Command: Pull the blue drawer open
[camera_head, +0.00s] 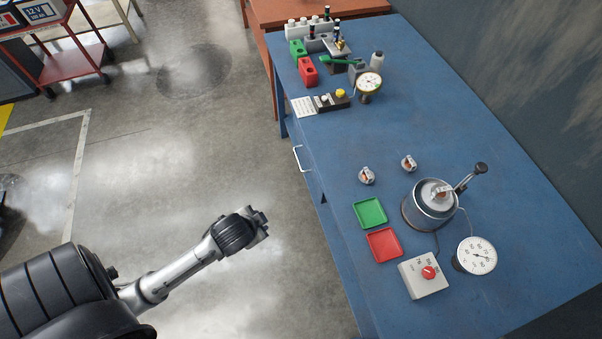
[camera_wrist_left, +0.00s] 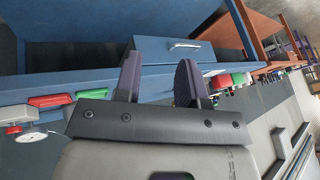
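The blue drawer's silver handle (camera_head: 297,158) shows on the left side of the blue workbench (camera_head: 480,120). In the left wrist view the handle (camera_wrist_left: 184,44) is beyond the fingertips, on the blue drawer front (camera_wrist_left: 222,38). My left gripper (camera_head: 262,224) is over the floor, left of the bench and apart from the handle. In the left wrist view my left gripper (camera_wrist_left: 160,75) has its two dark fingers apart with nothing between them. Most of the drawer front is hidden from the head view. My right gripper is not in view.
On the bench stand a green tray (camera_head: 370,212), a red tray (camera_head: 384,245), a metal pot tester (camera_head: 430,205) and a gauge (camera_head: 476,256). Red and green blocks and bottles stand at its far end. A red cart (camera_head: 75,62) is at the top left. The floor beside the bench is clear.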

